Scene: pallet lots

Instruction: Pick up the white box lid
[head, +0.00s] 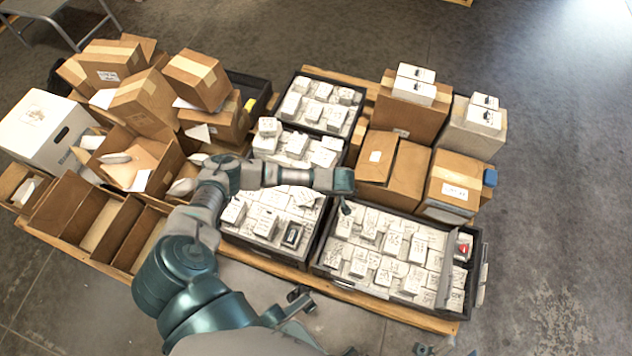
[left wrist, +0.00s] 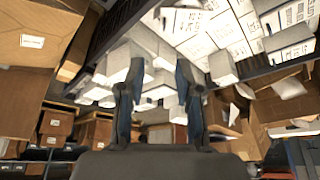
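A large white box (head: 62,152) with a dark handle slot stands at the far left of the pallet in the head view. Its white top, which looks like the lid (head: 38,118), bears a small print and appears to be on the box. I cannot pick it out in the left wrist view. My left arm reaches over the middle of the pallet, with its end above the small white boxes, well right of the white box. My left gripper (left wrist: 161,75) has its fingers apart with nothing between them. Dark parts at the bottom may be my right gripper (head: 300,300); its fingers are unclear.
Black crates (head: 390,312) hold many small white boxes in the middle and front. Brown cartons (head: 150,100) are piled beside the white box, and more cartons (head: 408,165) stand at the right. An open divided brown box (head: 75,212) lies front left. The floor at right is clear.

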